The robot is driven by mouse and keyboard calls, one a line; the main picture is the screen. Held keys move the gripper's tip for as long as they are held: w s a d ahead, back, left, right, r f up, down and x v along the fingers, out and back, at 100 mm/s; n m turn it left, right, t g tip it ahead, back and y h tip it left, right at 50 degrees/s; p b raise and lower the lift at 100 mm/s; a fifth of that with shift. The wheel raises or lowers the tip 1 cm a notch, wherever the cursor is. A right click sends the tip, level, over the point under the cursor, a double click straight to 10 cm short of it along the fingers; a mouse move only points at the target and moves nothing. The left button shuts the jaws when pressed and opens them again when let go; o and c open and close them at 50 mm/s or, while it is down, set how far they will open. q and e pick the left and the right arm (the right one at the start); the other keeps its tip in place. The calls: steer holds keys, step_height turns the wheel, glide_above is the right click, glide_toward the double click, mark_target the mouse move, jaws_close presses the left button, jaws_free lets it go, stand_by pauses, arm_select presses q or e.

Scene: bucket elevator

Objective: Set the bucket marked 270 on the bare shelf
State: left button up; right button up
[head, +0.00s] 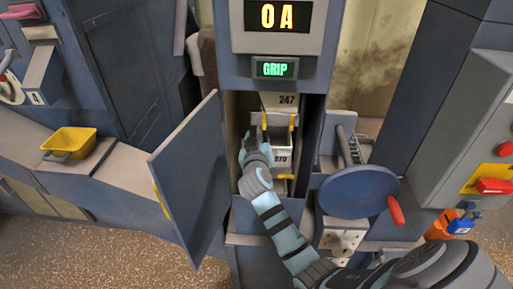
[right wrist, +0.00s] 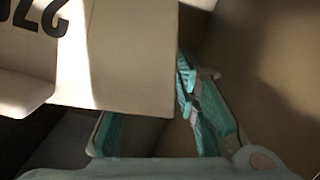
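The bucket marked 270 (head: 284,160) is a pale box inside the open elevator shaft, below a bucket marked 247 (head: 280,101). Its digits are partly unclear in the head view. In the right wrist view the bucket (right wrist: 125,65) is close, with its number upside down at the upper left. My right gripper (head: 246,140) is inside the shaft at the left side of this bucket. The bucket covers part of the teal fingers (right wrist: 188,95), so their grip is unclear. My left gripper is out of view. I cannot single out the bare shelf.
The blue door (head: 192,180) stands open left of the shaft. A blue disc wheel with a red handle (head: 358,192) is to the right. A yellow bucket (head: 69,144) stands on the left bench (head: 128,170). The displays read 0A and GRIP (head: 274,69).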

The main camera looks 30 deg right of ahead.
steer(key=v, duration=1)
